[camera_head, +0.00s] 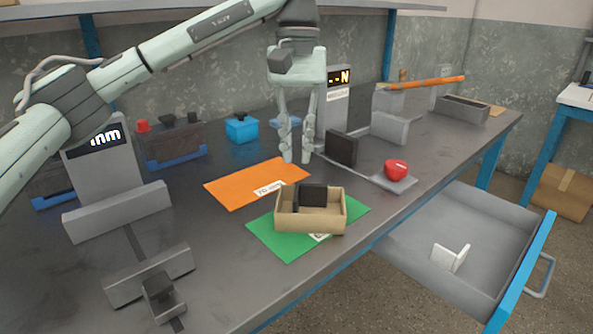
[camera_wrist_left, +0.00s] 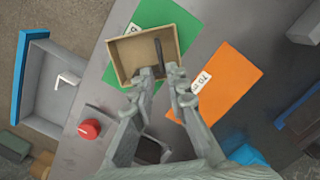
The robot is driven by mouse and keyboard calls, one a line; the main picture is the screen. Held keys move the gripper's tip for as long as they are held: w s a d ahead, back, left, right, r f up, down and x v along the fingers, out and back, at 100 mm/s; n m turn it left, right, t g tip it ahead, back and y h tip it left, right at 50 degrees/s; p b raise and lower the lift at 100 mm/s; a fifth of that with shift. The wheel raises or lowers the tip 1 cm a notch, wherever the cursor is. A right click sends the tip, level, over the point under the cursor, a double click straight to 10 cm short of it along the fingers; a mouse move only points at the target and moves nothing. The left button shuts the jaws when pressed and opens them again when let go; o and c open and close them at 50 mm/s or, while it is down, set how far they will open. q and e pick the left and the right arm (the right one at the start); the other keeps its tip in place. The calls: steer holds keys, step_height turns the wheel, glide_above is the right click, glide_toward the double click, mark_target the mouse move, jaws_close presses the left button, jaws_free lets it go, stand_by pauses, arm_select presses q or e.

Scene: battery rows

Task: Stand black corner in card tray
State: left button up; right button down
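The tan card tray (camera_head: 325,222) sits on a green mat (camera_head: 274,236), and it also shows in the left wrist view (camera_wrist_left: 128,63). A black piece, which looks like the black corner (camera_head: 313,195), is inside the tray and rises above its rim. In the left wrist view the black corner (camera_wrist_left: 158,53) shows as a narrow dark upright shape toward the tray's right side, partly hidden near my finger. My left gripper (camera_head: 296,158) is open and empty, above and behind the tray, apart from the corner. My right gripper is not in view.
An orange mat (camera_head: 240,186) lies left of the tray. A black block (camera_head: 341,149) stands close right of my left gripper, with a red round object (camera_head: 396,169) beyond. An open drawer (camera_head: 410,236) at the right holds a white corner (camera_head: 450,257). Grey fixtures stand at left.

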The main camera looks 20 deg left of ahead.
arm_select(q)
steer(key=shift+w+r, duration=0.15)
steer(key=shift+r, duration=1.05)
